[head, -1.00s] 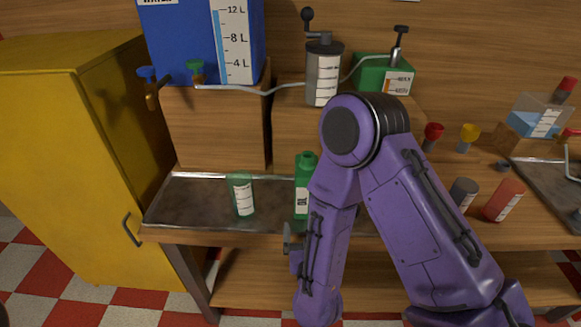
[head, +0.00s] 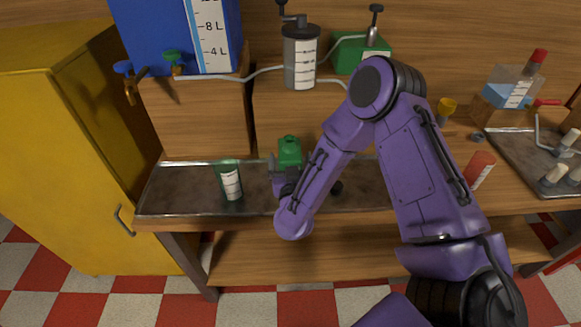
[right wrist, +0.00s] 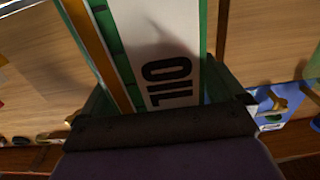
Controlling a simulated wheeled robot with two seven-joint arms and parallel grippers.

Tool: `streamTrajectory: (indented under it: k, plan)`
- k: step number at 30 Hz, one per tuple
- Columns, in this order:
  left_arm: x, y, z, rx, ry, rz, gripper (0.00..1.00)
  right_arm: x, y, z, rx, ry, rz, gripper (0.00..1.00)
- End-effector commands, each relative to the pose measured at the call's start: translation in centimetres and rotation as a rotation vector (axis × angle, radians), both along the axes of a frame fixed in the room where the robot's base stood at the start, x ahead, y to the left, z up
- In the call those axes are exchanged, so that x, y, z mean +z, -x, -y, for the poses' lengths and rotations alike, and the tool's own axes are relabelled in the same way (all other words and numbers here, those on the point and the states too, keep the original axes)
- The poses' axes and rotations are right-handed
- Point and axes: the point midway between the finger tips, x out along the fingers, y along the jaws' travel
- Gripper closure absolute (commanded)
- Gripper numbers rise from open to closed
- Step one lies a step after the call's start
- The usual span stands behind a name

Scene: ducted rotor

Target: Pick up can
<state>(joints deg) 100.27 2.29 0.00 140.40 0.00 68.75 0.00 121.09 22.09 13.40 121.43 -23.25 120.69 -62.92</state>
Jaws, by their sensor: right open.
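A green can (head: 290,152) with a short neck stands on the metal tray at the back of the bench, partly hidden by my right arm. In the right wrist view, a green can face (right wrist: 157,55) with a white label reading "OIL" and an orange stripe fills the middle, between dark fingers. My right gripper (head: 279,172) is at the can's front left in the head view, its jaws open around or close to the can. Contact cannot be told. My left gripper is not in view.
A blue water tank (head: 165,35) with taps, a grey canister (head: 300,60) and a green box (head: 350,55) stand on wooden blocks behind. A red cylinder (head: 478,168) is to the right.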

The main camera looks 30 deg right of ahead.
Motion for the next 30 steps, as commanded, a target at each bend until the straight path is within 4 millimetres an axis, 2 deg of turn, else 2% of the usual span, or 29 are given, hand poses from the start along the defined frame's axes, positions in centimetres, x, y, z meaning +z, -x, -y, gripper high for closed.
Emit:
streamTrajectory:
  k: [2,9,10,20,23,27,30]
  plan:
    - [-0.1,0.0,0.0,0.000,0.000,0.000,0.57,0.0,0.0,0.0,0.000,0.000,0.000,0.07]
    - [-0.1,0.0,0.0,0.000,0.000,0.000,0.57,-0.1,0.1,-0.1,0.000,-0.001,-0.001,0.86]
    - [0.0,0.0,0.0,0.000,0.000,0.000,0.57,0.1,0.0,-0.1,0.000,-0.001,0.002,0.92]
    - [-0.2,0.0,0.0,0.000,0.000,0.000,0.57,0.5,0.0,-0.1,0.000,-0.002,0.003,0.92]
    - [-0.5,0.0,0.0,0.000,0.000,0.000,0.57,1.3,0.0,-0.1,0.001,-0.001,0.006,0.92]
    - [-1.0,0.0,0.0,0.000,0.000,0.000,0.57,3.5,0.1,-0.2,0.003,-0.001,0.008,0.92]
    - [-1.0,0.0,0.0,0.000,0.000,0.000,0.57,5.4,1.9,-0.8,0.004,0.001,0.005,0.92]
